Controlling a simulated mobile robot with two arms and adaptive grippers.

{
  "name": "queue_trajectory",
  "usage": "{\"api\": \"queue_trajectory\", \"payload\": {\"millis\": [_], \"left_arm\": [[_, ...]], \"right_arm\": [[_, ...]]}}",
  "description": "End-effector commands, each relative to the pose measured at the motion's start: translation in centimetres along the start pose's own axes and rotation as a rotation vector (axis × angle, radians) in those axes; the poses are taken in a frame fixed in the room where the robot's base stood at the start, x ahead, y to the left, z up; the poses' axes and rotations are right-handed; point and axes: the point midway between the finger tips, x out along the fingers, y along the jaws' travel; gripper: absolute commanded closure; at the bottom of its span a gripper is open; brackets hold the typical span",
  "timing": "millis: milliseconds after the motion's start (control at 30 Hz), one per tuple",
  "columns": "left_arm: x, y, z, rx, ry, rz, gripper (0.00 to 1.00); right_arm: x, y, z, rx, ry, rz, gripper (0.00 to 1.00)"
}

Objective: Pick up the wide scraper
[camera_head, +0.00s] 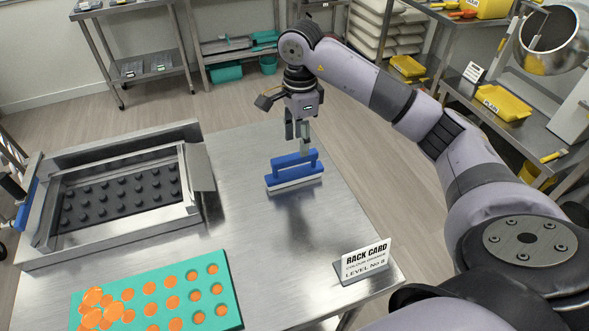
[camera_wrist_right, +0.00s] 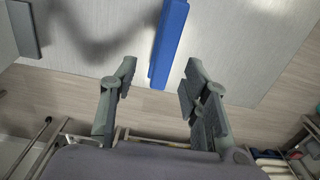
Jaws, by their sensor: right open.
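The wide scraper (camera_head: 293,172), with a blue raised handle and a pale lower edge, stands on the steel table near its far edge. My right gripper (camera_head: 298,137) points down just above and behind the handle, its fingers spread. In the right wrist view, the blue handle (camera_wrist_right: 168,45) runs up from the gap between the open fingers of my right gripper (camera_wrist_right: 159,82). No contact shows, and the exact height gap is hard to tell. My left gripper is not seen.
A steel frame with a dark studded plate (camera_head: 120,202) stands left. A teal mould (camera_head: 237,310) with orange pieces lies in front. A rack card sign (camera_head: 364,262) stands at the right edge. The table between them is clear.

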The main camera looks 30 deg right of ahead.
Motion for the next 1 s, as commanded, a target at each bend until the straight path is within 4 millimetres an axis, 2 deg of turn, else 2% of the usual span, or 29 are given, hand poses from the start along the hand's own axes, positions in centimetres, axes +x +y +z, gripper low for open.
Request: {"api": "queue_trajectory", "payload": {"millis": [100,267,433,600,867,1000], "left_arm": [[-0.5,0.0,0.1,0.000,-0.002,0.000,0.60],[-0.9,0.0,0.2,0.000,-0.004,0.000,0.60],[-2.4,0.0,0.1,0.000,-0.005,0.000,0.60],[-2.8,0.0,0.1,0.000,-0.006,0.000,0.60],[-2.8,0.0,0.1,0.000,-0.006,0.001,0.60],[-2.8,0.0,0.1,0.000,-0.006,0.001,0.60]], "right_arm": [[1.2,0.0,0.0,0.001,0.000,0.001,0.57],[2.0,-0.1,0.1,0.000,0.000,0.001,0.57],[4.3,-0.6,0.8,0.001,0.000,0.005,0.57],[6.5,-0.7,0.8,0.001,0.000,0.002,0.57],[6.9,-0.8,0.8,0.000,0.001,-0.001,0.57],[6.9,-0.8,0.8,0.000,0.000,-0.001,0.66]]}}
